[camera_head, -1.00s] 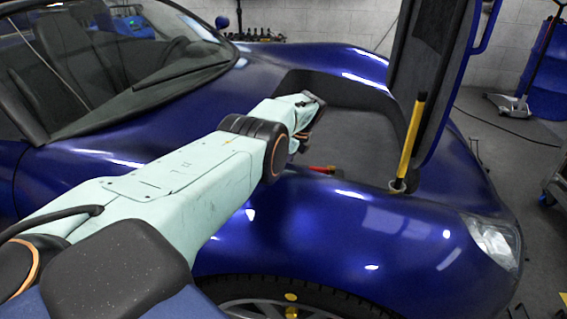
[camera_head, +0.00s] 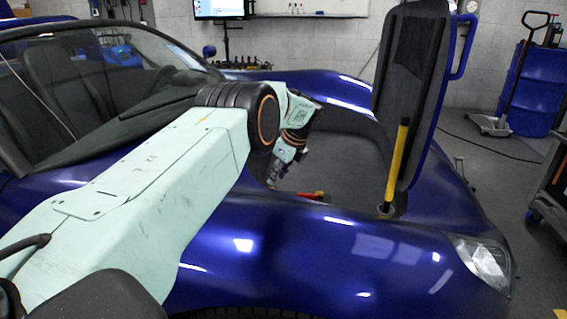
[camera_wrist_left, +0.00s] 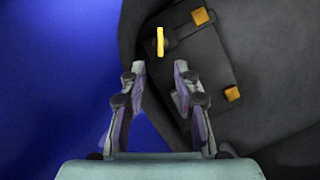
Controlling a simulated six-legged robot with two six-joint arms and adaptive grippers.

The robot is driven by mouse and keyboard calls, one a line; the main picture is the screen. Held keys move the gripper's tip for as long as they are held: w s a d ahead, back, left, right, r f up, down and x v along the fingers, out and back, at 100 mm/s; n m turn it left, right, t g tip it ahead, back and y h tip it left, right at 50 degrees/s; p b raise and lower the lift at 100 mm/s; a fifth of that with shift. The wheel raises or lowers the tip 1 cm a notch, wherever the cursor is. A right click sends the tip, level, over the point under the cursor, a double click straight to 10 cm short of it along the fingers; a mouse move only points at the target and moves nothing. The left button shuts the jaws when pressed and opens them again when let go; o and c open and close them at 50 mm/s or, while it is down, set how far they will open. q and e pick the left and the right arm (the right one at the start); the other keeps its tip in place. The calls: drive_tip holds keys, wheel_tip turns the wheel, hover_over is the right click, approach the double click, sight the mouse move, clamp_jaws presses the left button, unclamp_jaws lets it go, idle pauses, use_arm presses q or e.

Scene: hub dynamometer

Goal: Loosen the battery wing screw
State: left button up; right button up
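In the left wrist view a yellow wing screw (camera_wrist_left: 160,41) stands edge-on beside a dark grey battery-like block (camera_wrist_left: 195,60) in the compartment. My left gripper (camera_wrist_left: 160,67) is open, with its two fingertips apart. In that picture the screw lies just beyond the fingertips, about centred on the gap, with nothing between the fingers. In the head view my left gripper (camera_head: 274,177) points down into the car's front compartment, near its left edge. The wing screw cannot be made out there. My right gripper is not in view.
The blue car body (camera_head: 300,250) borders the dark compartment (camera_head: 345,165). A yellow prop (camera_head: 397,160) stands by the raised lid (camera_head: 415,85) at right. A small red item (camera_head: 312,196) lies near the compartment's front edge. Two orange tabs (camera_wrist_left: 200,16) (camera_wrist_left: 231,93) sit on the block.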

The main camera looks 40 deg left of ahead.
use_arm(q)
drive_tip(key=v, duration=0.5)
drive_tip(key=shift+f, duration=0.1)
